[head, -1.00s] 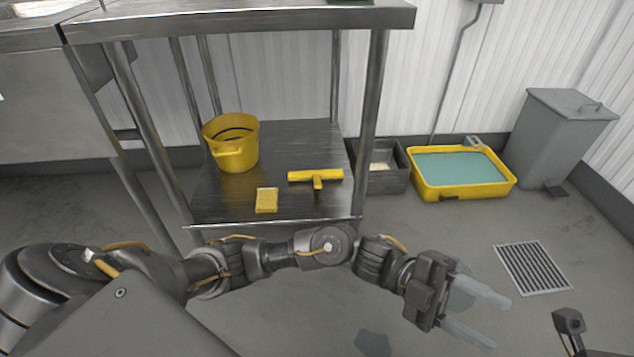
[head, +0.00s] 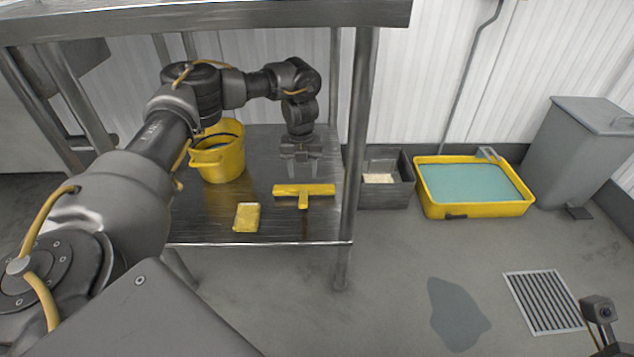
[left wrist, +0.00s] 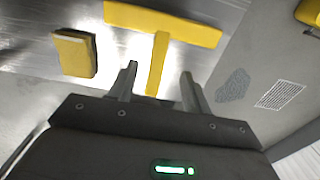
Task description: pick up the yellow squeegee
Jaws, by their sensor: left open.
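The yellow squeegee (head: 304,190) lies flat on the lower steel shelf, its handle pointing toward the shelf's front edge. My left gripper (head: 301,155) hangs above the shelf, just behind the squeegee in the head view, with its jaws pointing down. In the left wrist view the gripper (left wrist: 160,72) is open and empty. The squeegee (left wrist: 164,20) shows there with its handle between the two fingers in the picture; whether the fingers reach down to its height I cannot tell.
A yellow sponge (head: 247,217) lies left of the squeegee, and a yellow bucket (head: 222,165) stands behind it. The steel table top (head: 200,22) overhangs the shelf. Right of a table leg (head: 357,130) are a grey bin (head: 399,195) and a yellow tray (head: 475,211) of greenish liquid.

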